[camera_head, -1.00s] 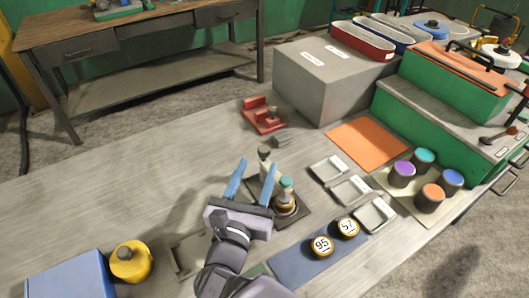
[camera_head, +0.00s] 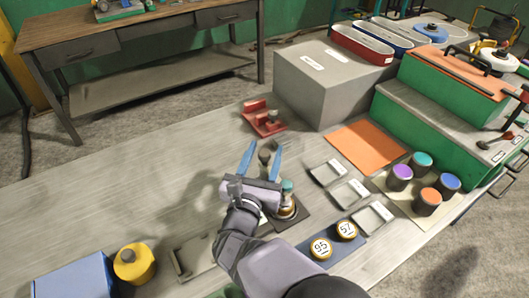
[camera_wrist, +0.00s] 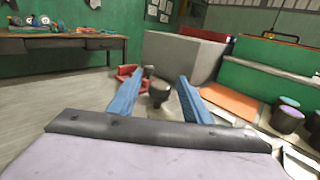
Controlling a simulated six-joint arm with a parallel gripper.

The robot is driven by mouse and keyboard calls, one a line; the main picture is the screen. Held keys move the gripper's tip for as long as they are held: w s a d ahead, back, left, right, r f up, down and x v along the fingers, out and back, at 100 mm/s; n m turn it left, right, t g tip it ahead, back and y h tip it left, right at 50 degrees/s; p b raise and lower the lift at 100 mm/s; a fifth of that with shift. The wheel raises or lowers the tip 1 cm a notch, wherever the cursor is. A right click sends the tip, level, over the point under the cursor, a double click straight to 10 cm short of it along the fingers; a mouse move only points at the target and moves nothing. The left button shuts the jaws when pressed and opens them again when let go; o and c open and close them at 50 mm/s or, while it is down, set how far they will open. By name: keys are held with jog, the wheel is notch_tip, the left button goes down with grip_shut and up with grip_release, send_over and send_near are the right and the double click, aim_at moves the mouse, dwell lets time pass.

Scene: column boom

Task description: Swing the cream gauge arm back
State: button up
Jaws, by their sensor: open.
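My gripper (camera_head: 263,147) is open, its two blue fingers pointing away over the table, with a grey knobbed post (camera_head: 264,157) showing between them. In the wrist view the gripper (camera_wrist: 158,80) has a dark-capped post (camera_wrist: 160,92) between its fingers; I cannot tell whether either finger touches it. Just right of the gripper, a cream and teal-topped piece (camera_head: 287,192) stands on a dark base plate (camera_head: 301,215). My wrist hides part of that fixture. I cannot make out the cream gauge arm for certain.
A red stand (camera_head: 263,122) is beyond the gripper, before a grey block (camera_head: 325,85). Small white trays (camera_head: 348,192), an orange mat (camera_head: 366,144) and a blue mat (camera_head: 318,262) with two round gauges lie right. A yellow canister (camera_head: 132,264) stands left. The table's left-middle is clear.

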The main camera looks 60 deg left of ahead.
grip_shut()
jog(key=shift+f, duration=0.1)
jog(key=shift+w+g+b, duration=0.1)
jog(key=shift+g+b, duration=0.2)
jog(key=shift+b, duration=0.35)
jog(key=n+g+y+b, duration=0.1)
jog(key=b, duration=0.1)
jog(key=shift+f+n+y+b, duration=0.15)
jog(key=shift+n+y+b, duration=0.15)
jog(key=n+g+y+b, duration=0.1)
jog(key=g+b, duration=0.1)
jog(key=b, duration=0.1)
jog(key=shift+n+g+y, duration=0.3)
jog(key=b, duration=0.1)
jog(key=n+g+b, duration=0.1)
jog(key=shift+r+g+y+b, duration=0.25)
jog(key=shift+g+y+b, duration=0.05)
jog(key=shift+b, duration=0.1)
jog(key=shift+r, duration=0.1)
